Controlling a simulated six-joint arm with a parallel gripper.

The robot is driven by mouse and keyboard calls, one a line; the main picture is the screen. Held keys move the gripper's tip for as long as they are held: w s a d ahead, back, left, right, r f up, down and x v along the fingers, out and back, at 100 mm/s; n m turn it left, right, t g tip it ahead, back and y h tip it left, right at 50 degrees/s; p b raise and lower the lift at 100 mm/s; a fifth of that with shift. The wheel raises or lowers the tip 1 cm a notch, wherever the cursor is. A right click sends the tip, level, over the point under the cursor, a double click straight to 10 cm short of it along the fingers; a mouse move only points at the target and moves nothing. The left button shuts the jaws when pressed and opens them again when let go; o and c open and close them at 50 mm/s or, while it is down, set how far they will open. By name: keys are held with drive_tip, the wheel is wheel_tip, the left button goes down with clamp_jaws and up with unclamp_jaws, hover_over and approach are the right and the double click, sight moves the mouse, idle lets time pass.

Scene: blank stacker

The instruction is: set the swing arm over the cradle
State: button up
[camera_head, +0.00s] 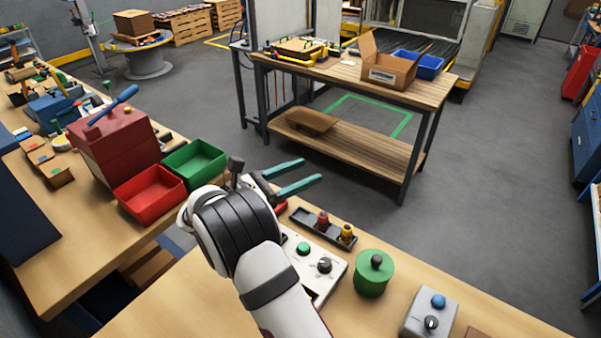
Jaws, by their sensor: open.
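My gripper (311,170) has two teal fingers spread apart, pointing right, with nothing between them. It is above the near bench's far edge, between the green bin and the black tray in the picture. I cannot pick out a swing arm or a cradle with certainty; my arm covers part of the near bench. A white control panel (329,263) with a green button and a dark knob is partly hidden by my arm. A green cylinder (373,279) with a dark knob on top stands right of it.
A black tray (324,230) holds a red and a yellow piece. A grey box (429,315) with a blue button is at the near right. A red bin (149,193), a green bin (194,161) and a red box (115,148) with a blue handle stand left.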

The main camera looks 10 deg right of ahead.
drive_tip(key=shift+c, duration=0.2)
